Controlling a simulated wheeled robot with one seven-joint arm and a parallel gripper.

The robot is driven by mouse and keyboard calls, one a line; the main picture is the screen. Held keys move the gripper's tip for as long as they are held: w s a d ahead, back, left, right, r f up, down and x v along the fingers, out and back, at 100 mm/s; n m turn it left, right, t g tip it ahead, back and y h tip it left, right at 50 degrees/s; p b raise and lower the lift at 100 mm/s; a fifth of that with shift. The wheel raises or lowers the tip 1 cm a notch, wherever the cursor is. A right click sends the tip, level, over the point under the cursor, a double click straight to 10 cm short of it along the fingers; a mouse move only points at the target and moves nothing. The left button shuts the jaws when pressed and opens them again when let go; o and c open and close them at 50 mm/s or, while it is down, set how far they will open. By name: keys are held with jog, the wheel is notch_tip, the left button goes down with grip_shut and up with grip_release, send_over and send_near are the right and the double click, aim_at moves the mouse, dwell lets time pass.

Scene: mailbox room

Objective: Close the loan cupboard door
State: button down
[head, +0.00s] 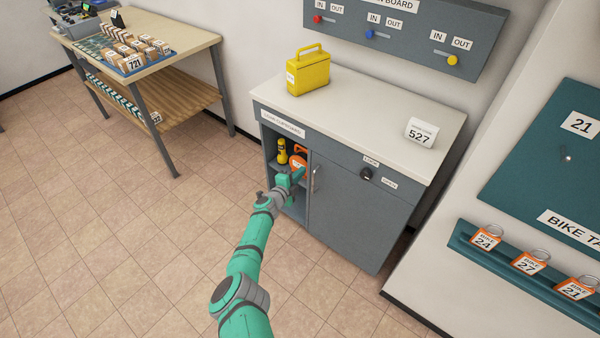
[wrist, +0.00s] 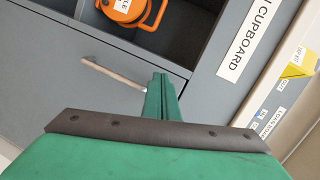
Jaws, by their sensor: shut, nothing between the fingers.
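The grey loan cupboard (head: 270,122) stands against the wall with a white top. Its door (head: 350,215) covers the right part of the front and has an upright bar handle (head: 316,180) near its left edge. The left part is open, showing a yellow item (head: 282,151) and an orange reel (head: 298,155). My gripper (head: 299,174) is shut and empty, at the front of the opening just left of the handle. In the wrist view the closed fingers (wrist: 161,92) are beside the handle (wrist: 112,74); I cannot tell whether they touch it.
A knob (head: 366,174) with small labels sits on the cupboard front. A yellow case (head: 308,76) and a 527 sign (head: 421,132) stand on top. A wooden table (head: 180,45) stands at the left. Orange bike tags (head: 529,263) hang at the right. The tiled floor is clear.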

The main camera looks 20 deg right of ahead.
jog(key=w+a+r, duration=0.2)
jog(key=w+a, duration=0.2)
jog(key=a, duration=0.5)
jog(key=s+d+f+n+h, duration=0.2)
jog(key=s+d+f+n, duration=0.25)
jog(key=s+d, duration=1.05)
jog(key=s+d+n+t, duration=0.2)
jog(key=s+n, duration=0.2)
jog(key=s, duration=0.3)
jog(key=s+d+n+t, duration=0.2)
jog(key=s+n+t, duration=0.15)
jog(key=s, duration=0.45)
jog(key=s+a+r+n+y, duration=0.2)
jog(key=s+a+n+y, duration=0.15)
jog(key=s+a, duration=0.4)
jog(key=s+a+r+n+t+y, duration=0.1)
jog(key=s+a+n+y, duration=0.25)
jog(key=s+a, duration=0.45)
jog(key=s+a+r+n+y, duration=0.2)
jog(key=s+a+n+y, duration=0.15)
jog(key=s+a, duration=0.4)
jog(key=s+a+r+n+g+y, duration=0.1)
jog(key=s+a+r+n+y, duration=0.1)
jog(key=s+a+r, duration=1)
jog(key=s+a, duration=0.1)
jog(key=s, duration=0.2)
jog(key=shift+r+g+y, duration=0.2)
jog(key=shift+g+y, duration=0.15)
